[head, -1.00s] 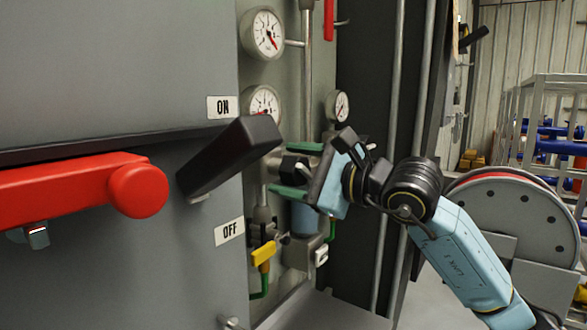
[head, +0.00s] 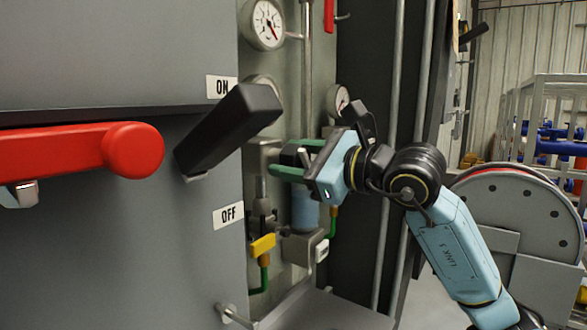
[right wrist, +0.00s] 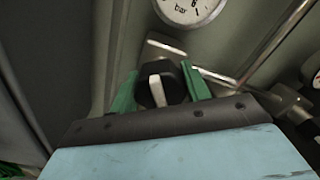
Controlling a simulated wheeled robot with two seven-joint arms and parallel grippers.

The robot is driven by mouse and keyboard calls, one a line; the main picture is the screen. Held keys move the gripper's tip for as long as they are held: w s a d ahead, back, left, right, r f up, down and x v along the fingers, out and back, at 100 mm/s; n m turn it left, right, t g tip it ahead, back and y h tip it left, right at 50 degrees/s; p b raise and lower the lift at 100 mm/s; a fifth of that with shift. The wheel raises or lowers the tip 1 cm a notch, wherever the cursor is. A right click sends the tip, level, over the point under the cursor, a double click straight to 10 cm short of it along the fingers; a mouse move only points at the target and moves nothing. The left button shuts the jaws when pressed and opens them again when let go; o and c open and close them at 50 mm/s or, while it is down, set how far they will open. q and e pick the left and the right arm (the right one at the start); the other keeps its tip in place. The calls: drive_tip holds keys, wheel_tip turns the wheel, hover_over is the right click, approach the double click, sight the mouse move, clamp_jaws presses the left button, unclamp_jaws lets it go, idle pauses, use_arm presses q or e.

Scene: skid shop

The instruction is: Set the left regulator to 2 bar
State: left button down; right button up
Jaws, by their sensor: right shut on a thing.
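The left regulator's black knob (right wrist: 157,84) has a white pointer mark that stands nearly upright in the right wrist view. My right gripper (head: 283,158) is shut on this knob, with its green fingers (right wrist: 160,90) on either side of it. My left gripper is not in view.
A black lever (head: 225,130) between ON and OFF labels juts out close left of my right gripper. A red handle (head: 80,150) is further left.

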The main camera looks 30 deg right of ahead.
drive_tip(key=m+b, duration=0.1)
drive_tip(key=m, duration=0.2)
drive_tip(key=shift+f+m+b, duration=0.1)
drive_tip(key=shift+m+b, duration=0.2)
drive_tip(key=m+b, duration=0.1)
drive_tip(key=m, duration=0.3)
drive_tip(key=shift+m, duration=0.3)
drive_tip(key=o, duration=1)
drive_tip(key=shift+d, duration=0.1)
drive_tip(key=b+v, duration=0.5)
drive_tip(key=v, duration=0.8)
drive_tip(key=shift+s+d, duration=0.1)
drive_tip(key=shift+s, duration=0.1)
